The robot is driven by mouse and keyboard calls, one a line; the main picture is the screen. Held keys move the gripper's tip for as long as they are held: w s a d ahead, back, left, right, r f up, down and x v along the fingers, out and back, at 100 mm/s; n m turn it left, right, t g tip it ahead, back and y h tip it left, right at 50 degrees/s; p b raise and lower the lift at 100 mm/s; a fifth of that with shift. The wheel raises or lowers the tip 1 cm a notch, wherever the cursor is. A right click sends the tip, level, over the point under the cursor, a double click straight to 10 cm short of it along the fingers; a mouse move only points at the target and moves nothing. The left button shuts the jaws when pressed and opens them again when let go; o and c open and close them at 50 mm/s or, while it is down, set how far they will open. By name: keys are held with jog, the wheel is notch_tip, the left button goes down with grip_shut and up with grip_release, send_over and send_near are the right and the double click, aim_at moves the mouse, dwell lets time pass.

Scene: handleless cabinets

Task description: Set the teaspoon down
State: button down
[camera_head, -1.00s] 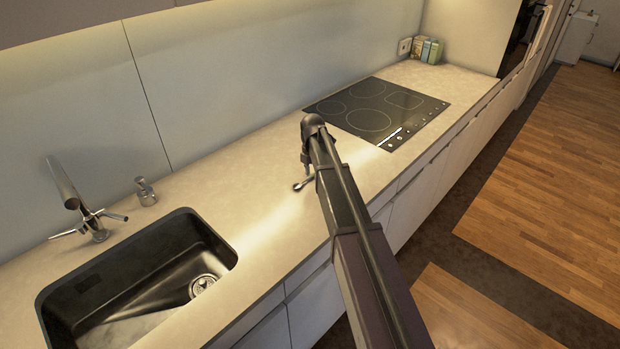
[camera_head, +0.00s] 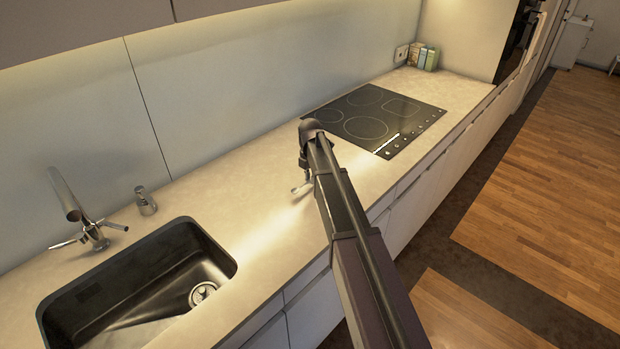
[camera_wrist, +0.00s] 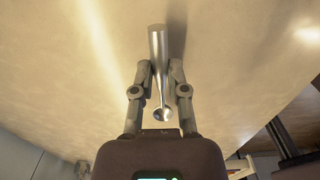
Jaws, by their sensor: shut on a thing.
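The teaspoon (camera_wrist: 158,42) is metallic, with a thick handle and a small round bowl. In the wrist view it lies lengthwise between the fingers of my gripper (camera_wrist: 159,76), which is shut on it. The handle extends past the fingertips and the bowl is back near the palm. In the head view my gripper (camera_head: 305,175) is over the worktop (camera_head: 255,205), between sink and hob, partly hidden by my arm. A small bright end shows beneath it. I cannot tell whether the spoon touches the worktop.
The black sink (camera_head: 130,285) and its tap (camera_head: 85,215) are to the left, with a small metal dispenser (camera_head: 146,200) behind. The black hob (camera_head: 375,115) is to the right. Small boxes (camera_head: 426,57) stand at the far end. The worktop around my gripper is clear.

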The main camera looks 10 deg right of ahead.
notch_tip(320, 180, up, 2)
jog(key=shift+r+p, duration=0.1)
jog(key=shift+p, duration=0.65)
jog(key=s, duration=1)
jog(key=s+r+p, duration=0.1)
jog(key=s, duration=0.5)
jog(key=shift+a, duration=0.25)
jog(key=shift+a, duration=0.15)
